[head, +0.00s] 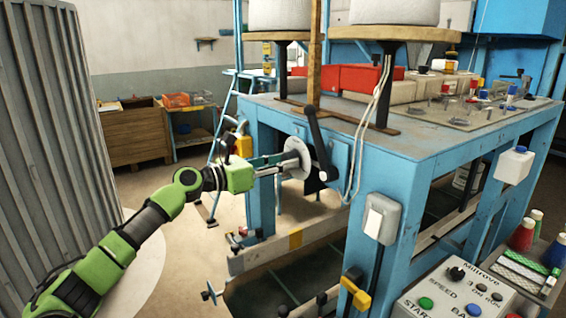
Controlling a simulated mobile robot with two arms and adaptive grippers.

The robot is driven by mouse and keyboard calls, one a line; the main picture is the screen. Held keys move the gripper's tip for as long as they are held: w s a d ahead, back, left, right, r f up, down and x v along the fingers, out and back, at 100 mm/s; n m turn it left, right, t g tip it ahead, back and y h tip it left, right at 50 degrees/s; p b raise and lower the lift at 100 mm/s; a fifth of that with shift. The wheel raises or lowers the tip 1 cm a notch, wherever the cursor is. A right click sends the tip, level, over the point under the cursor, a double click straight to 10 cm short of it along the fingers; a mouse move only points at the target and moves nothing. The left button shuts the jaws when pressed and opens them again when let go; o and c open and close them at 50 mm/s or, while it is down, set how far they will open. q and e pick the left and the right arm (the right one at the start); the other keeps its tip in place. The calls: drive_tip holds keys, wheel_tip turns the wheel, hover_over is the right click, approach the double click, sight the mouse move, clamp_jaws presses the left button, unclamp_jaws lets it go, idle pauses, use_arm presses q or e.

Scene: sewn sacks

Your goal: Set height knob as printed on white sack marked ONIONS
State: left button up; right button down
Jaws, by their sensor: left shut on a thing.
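My left gripper (282,164) reaches in from the left and is shut on a round grey knob (297,156) at the near left corner of the blue machine table (345,122). This looks like the height knob; the disc partly hides the grip, and I can read no setting on it. A black lever (315,140) stands right beside the disc. My right gripper is not in view.
Two large white rolls (285,15) stand on black stands above the table. A control box (455,290) with knobs and buttons is at the lower right. A grey ribbed wall (50,130) is at the left.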

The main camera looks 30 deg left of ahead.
use_arm(q)
drive_tip(key=shift+m, duration=0.3)
drive_tip(key=shift+d+f+m+y+b, duration=0.1)
drive_tip(key=shift+m+y+b, duration=0.15)
drive_tip(key=shift+m+b, duration=5.3)
drive_tip(key=shift+f+m+y+b, duration=0.2)
drive_tip(key=shift+m+b, duration=1)
drive_tip(key=shift+m, duration=8.55)
drive_tip(key=shift+r, duration=0.1)
